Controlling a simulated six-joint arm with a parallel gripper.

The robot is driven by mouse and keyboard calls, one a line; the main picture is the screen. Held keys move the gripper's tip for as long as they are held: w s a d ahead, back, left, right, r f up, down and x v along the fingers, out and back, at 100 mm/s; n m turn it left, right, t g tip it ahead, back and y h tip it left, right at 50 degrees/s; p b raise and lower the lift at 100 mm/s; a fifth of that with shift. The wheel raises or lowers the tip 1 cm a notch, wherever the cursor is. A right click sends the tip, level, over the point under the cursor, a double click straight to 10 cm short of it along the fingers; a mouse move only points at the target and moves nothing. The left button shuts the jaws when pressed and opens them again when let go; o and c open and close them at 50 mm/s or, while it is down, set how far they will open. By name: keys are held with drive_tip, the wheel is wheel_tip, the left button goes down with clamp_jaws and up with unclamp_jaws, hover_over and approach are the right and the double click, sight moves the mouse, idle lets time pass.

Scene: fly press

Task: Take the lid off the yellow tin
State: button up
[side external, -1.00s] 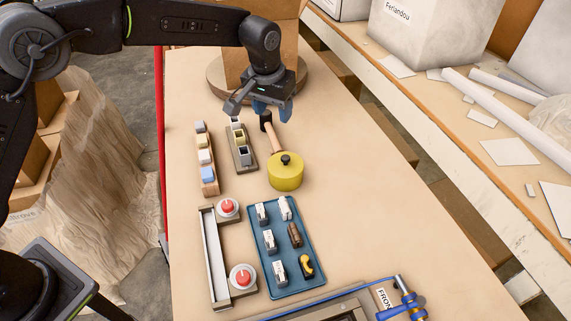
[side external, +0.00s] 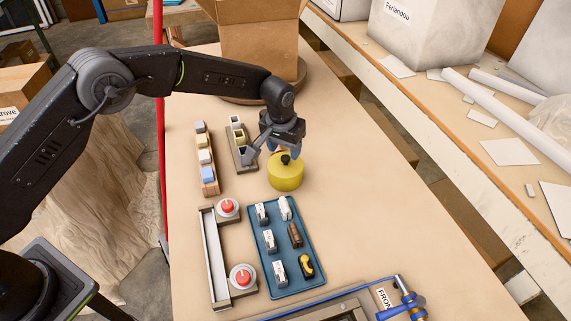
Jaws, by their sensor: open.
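The yellow tin (side external: 286,177) stands upright on the bench, right of the middle. Its lid (side external: 275,160) is on, with a small black knob (side external: 286,160) on top. My gripper (side external: 272,154) is open and points down just above and behind the tin, slightly left of the knob. One finger shows left of the lid and the other close behind the knob. I cannot tell whether either finger touches the knob.
A blue tray (side external: 265,276) with several small blocks lies in front of the tin. A grey slotted block (side external: 245,158) and a wooden rack (side external: 209,178) stand to the left. A fixture with red buttons (side external: 228,207) is front left. A cardboard box (side external: 259,50) stands behind.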

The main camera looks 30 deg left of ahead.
sight(285, 157)
drive_tip(key=f, duration=0.3)
drive_tip(key=shift+w+f, duration=0.25)
drive_tip(key=shift+w, duration=0.05)
drive_tip(key=c, duration=1)
drive_tip(key=shift+r, duration=0.1)
